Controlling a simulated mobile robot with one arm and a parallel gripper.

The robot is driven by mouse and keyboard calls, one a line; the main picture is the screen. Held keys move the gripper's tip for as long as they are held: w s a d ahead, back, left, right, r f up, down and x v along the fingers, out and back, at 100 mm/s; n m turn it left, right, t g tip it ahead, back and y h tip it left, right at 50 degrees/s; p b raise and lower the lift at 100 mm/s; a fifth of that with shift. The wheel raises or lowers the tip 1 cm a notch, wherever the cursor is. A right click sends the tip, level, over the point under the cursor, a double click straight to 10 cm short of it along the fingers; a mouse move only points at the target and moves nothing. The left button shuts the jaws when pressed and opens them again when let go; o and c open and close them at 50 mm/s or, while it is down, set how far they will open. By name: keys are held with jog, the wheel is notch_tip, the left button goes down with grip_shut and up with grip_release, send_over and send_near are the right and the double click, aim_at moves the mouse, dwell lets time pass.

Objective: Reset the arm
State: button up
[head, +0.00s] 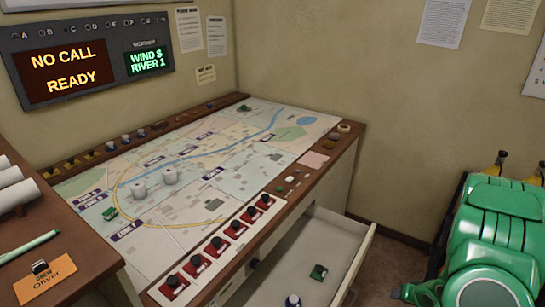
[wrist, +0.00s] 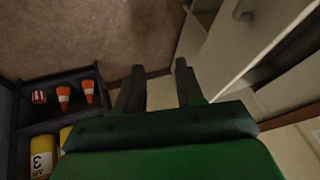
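My gripper (wrist: 160,72) shows in the wrist view with its two dark fingers apart and nothing between them. Its fingertips point over brown carpet, close to a pale cabinet side on the right. In the head view, my green arm (head: 490,240) is bunched at the right edge, beside the console and apart from it. My gripper's fingers cannot be made out there.
An open drawer (head: 357,247) juts from the map console toward my arm, holding a small green vehicle (head: 318,272) and a blue-white piece (head: 293,300). A dark shelf (wrist: 62,118) holds orange cones (wrist: 63,98) and yellow cylinders (wrist: 42,158). Some carpet (wrist: 90,35) is bare.

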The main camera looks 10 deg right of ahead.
notch_tip(320, 180, up, 18)
jog(key=w+a+n+g+h, duration=0.1)
jog(key=w+a+g+h, duration=0.1)
jog(key=g+h, duration=0.15)
jog(key=s+a+r+n+g, duration=0.15)
jog(key=s+a+r, duration=0.25)
jog(key=a+r, duration=0.85)
jog(key=s+a+r+n+g+y, duration=0.1)
jog(key=s+a+r, duration=0.3)
jog(key=s+a, duration=0.6)
jog(key=s+a+r+n+g+y, duration=0.2)
jog(key=s+a+r, duration=0.3)
jog(key=s+a, duration=0.5)
jog(key=a+n, duration=0.1)
jog(key=a, duration=0.3)
jog(key=shift+a, duration=0.15)
